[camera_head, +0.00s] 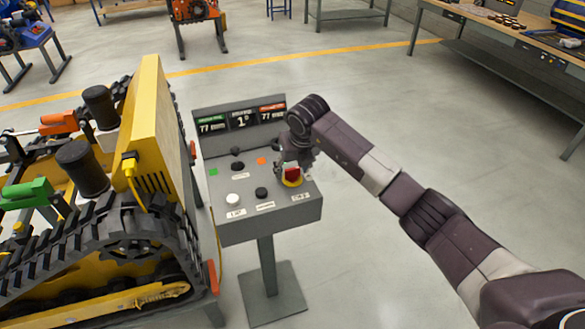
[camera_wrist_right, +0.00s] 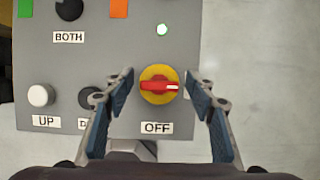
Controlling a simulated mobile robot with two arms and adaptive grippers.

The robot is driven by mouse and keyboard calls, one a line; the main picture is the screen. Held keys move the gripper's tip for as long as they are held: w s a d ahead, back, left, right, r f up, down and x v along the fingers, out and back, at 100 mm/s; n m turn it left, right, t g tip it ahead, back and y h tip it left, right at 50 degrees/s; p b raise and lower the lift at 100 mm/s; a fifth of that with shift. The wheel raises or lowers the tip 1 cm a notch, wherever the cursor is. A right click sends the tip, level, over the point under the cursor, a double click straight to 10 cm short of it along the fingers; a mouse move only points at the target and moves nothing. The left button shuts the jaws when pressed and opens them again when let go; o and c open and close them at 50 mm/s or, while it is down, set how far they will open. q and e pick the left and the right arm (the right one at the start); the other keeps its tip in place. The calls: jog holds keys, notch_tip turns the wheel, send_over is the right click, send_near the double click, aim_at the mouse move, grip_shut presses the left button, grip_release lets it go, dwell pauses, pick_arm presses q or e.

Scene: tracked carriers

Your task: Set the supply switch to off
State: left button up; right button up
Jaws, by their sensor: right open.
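The supply switch (camera_wrist_right: 159,86) is a red handle on a round yellow base, above an "OFF" label (camera_wrist_right: 157,128) in the right wrist view. Its handle lies sideways, with a white mark at its right end. A small green light (camera_wrist_right: 162,30) glows above it. In the head view the switch (camera_head: 292,176) sits at the right side of the grey control panel (camera_head: 262,219). My right gripper (camera_wrist_right: 160,88) is open, one finger on each side of the switch. I cannot tell whether the fingers touch the panel. My left gripper is not in view.
A white "UP" knob (camera_wrist_right: 40,95) and a black knob (camera_wrist_right: 91,97) are left of the switch, the latter close to my left finger. A yellow tracked carrier (camera_head: 160,130) stands left of the panel. Floor right of it is clear; a workbench (camera_head: 500,45) stands far right.

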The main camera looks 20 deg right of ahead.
jog(key=shift+c, duration=0.5)
jog(key=c, duration=1.1)
jog(key=shift+o, duration=0.2)
